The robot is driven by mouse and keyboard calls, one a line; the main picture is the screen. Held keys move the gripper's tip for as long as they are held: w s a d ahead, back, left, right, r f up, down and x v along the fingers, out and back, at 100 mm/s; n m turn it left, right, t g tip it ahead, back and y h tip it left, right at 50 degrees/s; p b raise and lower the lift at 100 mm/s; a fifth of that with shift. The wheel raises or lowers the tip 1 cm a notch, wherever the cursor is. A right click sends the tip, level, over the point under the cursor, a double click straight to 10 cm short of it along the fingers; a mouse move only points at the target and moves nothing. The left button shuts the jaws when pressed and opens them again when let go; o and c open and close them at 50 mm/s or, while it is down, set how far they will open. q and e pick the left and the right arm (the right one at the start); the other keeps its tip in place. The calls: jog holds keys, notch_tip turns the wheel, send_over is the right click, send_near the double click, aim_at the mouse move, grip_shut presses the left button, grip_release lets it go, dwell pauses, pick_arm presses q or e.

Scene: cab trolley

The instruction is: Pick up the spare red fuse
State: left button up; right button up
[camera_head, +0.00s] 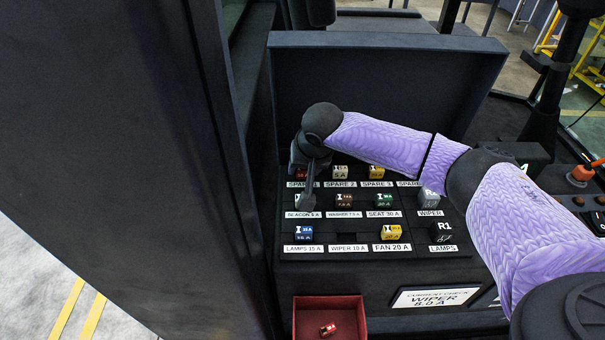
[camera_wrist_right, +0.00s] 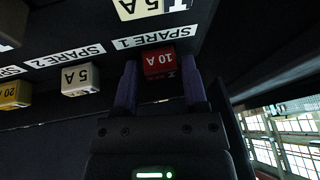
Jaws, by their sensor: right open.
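The spare red fuse (camera_wrist_right: 160,63), marked 10 A, sits in the SPARE 1 slot of the fuse panel. It also shows in the head view (camera_head: 301,173), partly hidden by my right gripper (camera_head: 308,185). In the right wrist view my right gripper (camera_wrist_right: 159,82) is open. Its two fingers stand on either side of the red fuse; I cannot tell whether they touch it. My left gripper is not in view.
A cream fuse (camera_head: 340,172) and a yellow fuse (camera_head: 376,172) sit to the right in the spare row. Rows of fuses and relays lie below. A red tray (camera_head: 350,305) holds another red fuse (camera_head: 327,329). The raised lid (camera_head: 390,90) stands behind; a dark wall (camera_head: 130,130) stands left.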

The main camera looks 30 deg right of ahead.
grip_shut()
dwell(0.3)
jog(key=shift+r, duration=0.25)
jog(key=r, duration=0.6)
jog(key=shift+s+r+p, duration=0.25)
jog(key=shift+s+p, duration=0.1)
jog(key=s, duration=0.5)
jog(key=s+p, duration=0.1)
jog(key=s, duration=0.5)
jog(key=s+a, duration=0.1)
jog(key=s, duration=0.5)
jog(key=shift+s, duration=0.1)
